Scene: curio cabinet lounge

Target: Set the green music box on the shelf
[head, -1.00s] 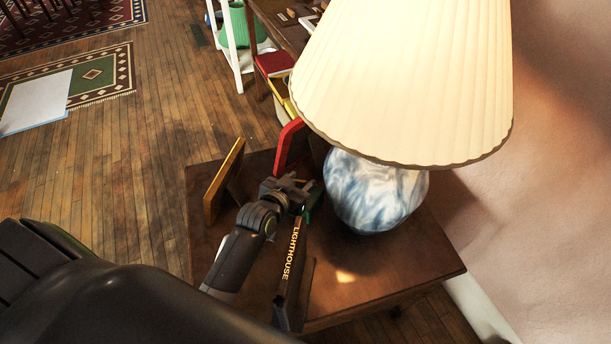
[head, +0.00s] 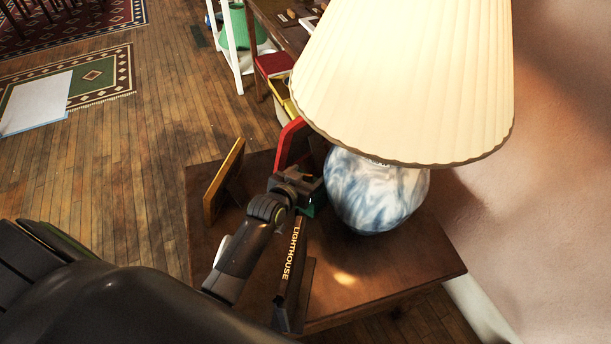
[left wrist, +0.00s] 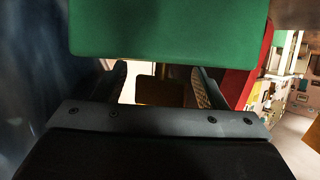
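The green music box (left wrist: 170,30) fills the top middle of the left wrist view as a plain green face with rounded lower corners. In the head view only a small green bit (head: 307,210) shows beside my left gripper (head: 303,186), above the side table. In the left wrist view my left gripper (left wrist: 162,83) has its two fingers wide apart, with open space between them. Their tips come up to the box's lower edge. I cannot tell whether they touch it. My right gripper is not in view. No shelf can be clearly made out.
The side table (head: 385,275) holds a lamp with a blue-white base (head: 375,195) close right of my gripper. A dark "LIGHTHOUSE" item (head: 293,258), a yellow-framed stand (head: 224,180) and a red item (head: 289,145) crowd around it. Open wooden floor (head: 140,170) lies left.

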